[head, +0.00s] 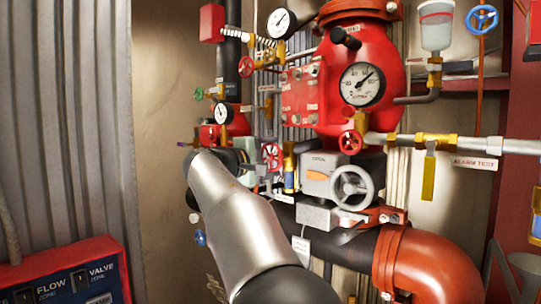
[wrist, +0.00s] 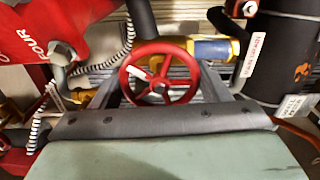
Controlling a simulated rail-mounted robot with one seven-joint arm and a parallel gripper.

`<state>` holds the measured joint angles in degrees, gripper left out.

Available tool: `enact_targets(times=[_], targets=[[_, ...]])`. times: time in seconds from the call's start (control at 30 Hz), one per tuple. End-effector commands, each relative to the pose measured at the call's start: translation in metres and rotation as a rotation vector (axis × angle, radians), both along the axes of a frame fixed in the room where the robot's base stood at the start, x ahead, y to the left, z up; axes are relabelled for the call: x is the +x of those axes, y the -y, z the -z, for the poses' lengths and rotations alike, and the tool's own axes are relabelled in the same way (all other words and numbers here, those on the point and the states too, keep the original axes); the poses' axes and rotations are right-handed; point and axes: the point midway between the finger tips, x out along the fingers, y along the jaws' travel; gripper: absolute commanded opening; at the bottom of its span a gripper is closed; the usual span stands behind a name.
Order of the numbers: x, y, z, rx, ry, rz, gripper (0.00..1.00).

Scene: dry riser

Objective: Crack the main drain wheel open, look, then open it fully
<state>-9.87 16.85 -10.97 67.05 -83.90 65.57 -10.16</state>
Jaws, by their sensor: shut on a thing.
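A red spoked handwheel (wrist: 160,72) stands in the middle of the wrist view, and I take it to be the main drain wheel. In the head view it shows as a small red wheel (head: 272,157) just right of my arm's end. The grey fingers of my gripper (wrist: 160,85) lie on either side of the wheel and are shut on its rim. The wheel carries a small white mark at its upper left. How far the wheel is turned cannot be told.
A red valve body with a large gauge (head: 362,83) stands to the right. A black pipe (wrist: 285,55) stands close at right in the wrist view.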

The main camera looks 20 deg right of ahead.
Motion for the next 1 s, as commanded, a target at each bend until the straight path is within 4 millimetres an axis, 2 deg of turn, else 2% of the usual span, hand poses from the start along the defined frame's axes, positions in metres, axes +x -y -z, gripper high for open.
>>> enact_targets(times=[0.6,0.63,0.7,1.0], targets=[[0.0005,-0.0009,0.0003,-0.020,-0.044,-0.003,0.46],[0.0005,-0.0009,0.0004,-0.020,-0.044,-0.003,0.75],[0.0005,-0.0008,0.0004,-0.020,-0.044,-0.002,0.91],[-0.0002,-0.0016,0.0006,-0.020,-0.044,-0.001,0.91]])
